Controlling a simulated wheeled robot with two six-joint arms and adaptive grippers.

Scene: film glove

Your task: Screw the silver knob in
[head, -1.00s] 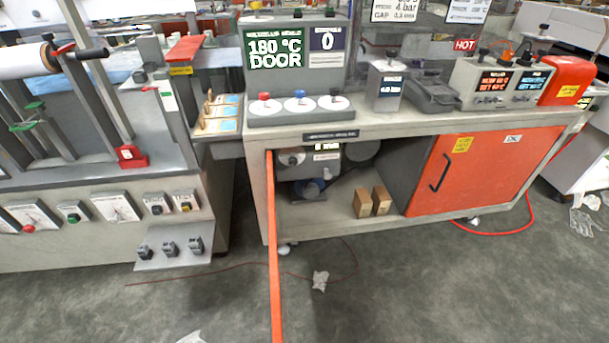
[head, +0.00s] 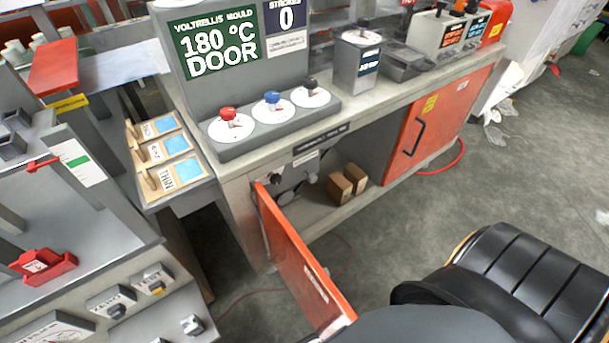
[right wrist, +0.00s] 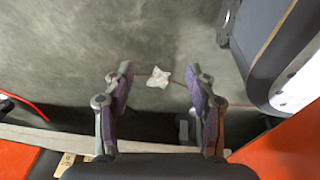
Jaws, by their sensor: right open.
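Small grey, metallic-looking fittings (head: 290,188) show in the shaded open bay under the bench in the head view. I cannot tell which of them is the silver knob. The open orange door (head: 300,262) hangs in front and partly hides the bay. My right gripper (right wrist: 160,74) is open and empty in the right wrist view, its two purple-padded fingers apart above the floor. It touches nothing that I can see, and no knob shows between the fingers. My left gripper is not in view.
Two brown blocks (head: 347,182) sit on the bay's shelf beside a closed orange cabinet door (head: 437,118). The bench top carries red, blue and black dials (head: 271,103). A pale scrap (right wrist: 158,77) lies on the floor.

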